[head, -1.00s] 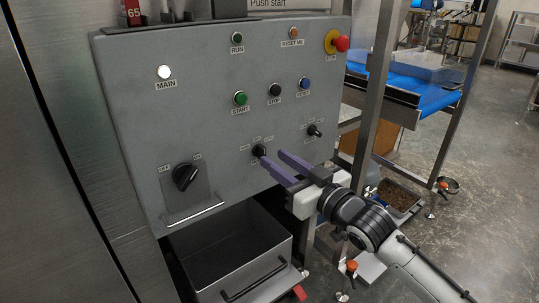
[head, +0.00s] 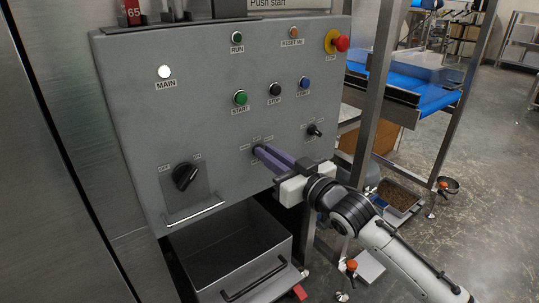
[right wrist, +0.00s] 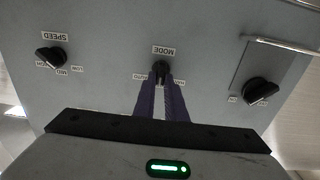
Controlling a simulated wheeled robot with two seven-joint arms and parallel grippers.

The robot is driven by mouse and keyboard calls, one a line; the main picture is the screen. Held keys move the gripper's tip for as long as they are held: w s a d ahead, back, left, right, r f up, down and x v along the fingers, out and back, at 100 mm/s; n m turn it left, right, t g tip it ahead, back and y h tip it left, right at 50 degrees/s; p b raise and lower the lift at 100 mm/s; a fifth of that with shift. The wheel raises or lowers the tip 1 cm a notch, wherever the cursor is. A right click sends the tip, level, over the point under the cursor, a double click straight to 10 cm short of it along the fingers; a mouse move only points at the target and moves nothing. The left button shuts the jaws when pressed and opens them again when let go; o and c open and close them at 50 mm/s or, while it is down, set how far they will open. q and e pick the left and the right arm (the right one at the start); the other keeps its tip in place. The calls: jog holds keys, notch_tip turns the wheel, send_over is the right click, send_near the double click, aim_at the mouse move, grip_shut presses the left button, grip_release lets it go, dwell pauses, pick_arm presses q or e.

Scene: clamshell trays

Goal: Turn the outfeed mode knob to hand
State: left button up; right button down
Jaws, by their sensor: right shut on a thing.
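The grey control panel (head: 215,115) carries a small black knob in its lower middle. In the right wrist view this mode knob (right wrist: 160,67) sits by the label MODE (right wrist: 163,50), which appears upside down, with partly covered position labels at its sides. My right gripper (head: 260,150) reaches the panel from the lower right. Its two purple fingers (right wrist: 161,88) are closed on the knob's sides. In the head view the fingers mostly hide the knob. Which position the knob points to I cannot tell. My left gripper is not in view.
A speed selector (head: 314,130) sits right of the gripper, and a larger black rotary switch (head: 185,177) to the left. Green, black and blue buttons and a red emergency stop (head: 341,43) are above. A metal bin (head: 240,260) is below; a steel post (head: 378,90) stands right.

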jog(key=shift+s+a+f+n+p, duration=0.1)
jog(key=shift+n+p, duration=0.55)
jog(key=shift+n, duration=1)
jog(key=shift+s+a+f+n+p, duration=0.1)
jog(key=shift+n+p, duration=0.6)
jog(key=shift+n, duration=1)
jog(key=shift+s+a+f+n+p, duration=0.1)
jog(key=shift+n+p, duration=0.55)
jog(key=shift+n, duration=1)
jog(key=c, duration=1.8)
grip_release()
